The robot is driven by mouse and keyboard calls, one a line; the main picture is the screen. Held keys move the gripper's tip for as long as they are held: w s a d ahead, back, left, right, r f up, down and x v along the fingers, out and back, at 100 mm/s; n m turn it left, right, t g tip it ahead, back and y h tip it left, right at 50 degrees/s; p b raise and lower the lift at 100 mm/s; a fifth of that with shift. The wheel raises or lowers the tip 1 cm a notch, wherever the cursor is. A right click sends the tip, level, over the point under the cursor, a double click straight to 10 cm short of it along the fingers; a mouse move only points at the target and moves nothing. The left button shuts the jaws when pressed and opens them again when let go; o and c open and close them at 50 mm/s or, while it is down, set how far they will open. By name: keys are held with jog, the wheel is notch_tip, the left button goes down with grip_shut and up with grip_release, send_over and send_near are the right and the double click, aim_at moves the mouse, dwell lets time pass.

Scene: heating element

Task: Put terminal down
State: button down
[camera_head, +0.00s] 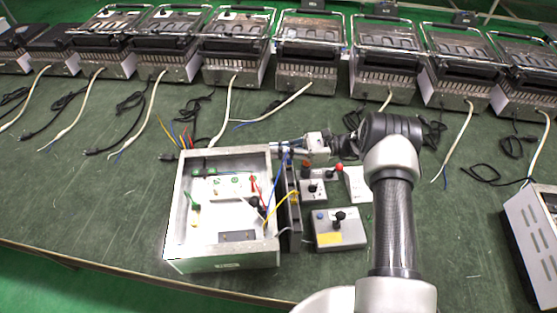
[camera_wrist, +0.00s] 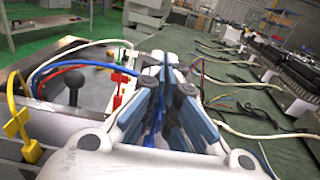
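My gripper (camera_head: 284,148) reaches in from the right, just behind the upper right corner of the open metal box (camera_head: 173,222). In the wrist view its blue-padded fingers (camera_wrist: 166,65) come close together at the tips. A blue wire (camera_wrist: 60,68) runs from the box to the fingers, and a blue piece, the terminal (camera_wrist: 156,122), shows between them. The fingers hide most of it. In the head view the blue wire (camera_head: 284,160) rises to the fingertips. Red, yellow and green terminals are in or beside the box, the yellow one (camera_wrist: 16,124) nearest the wrist camera.
A dark strip (camera_head: 290,215) stands along the box's right side. Several control boxes with knobs (camera_head: 340,236) sit to its right, close under my arm. Several grills (camera_head: 312,50) line the back with loose cables. The green table (camera_head: 100,190) left of the box is clear.

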jog(key=shift+f+b, duration=0.55)
jog(key=shift+f, duration=1.45)
jog(key=shift+f, duration=0.2)
jog(key=c, duration=1.8)
grip_release()
jog(key=shift+r, duration=0.15)
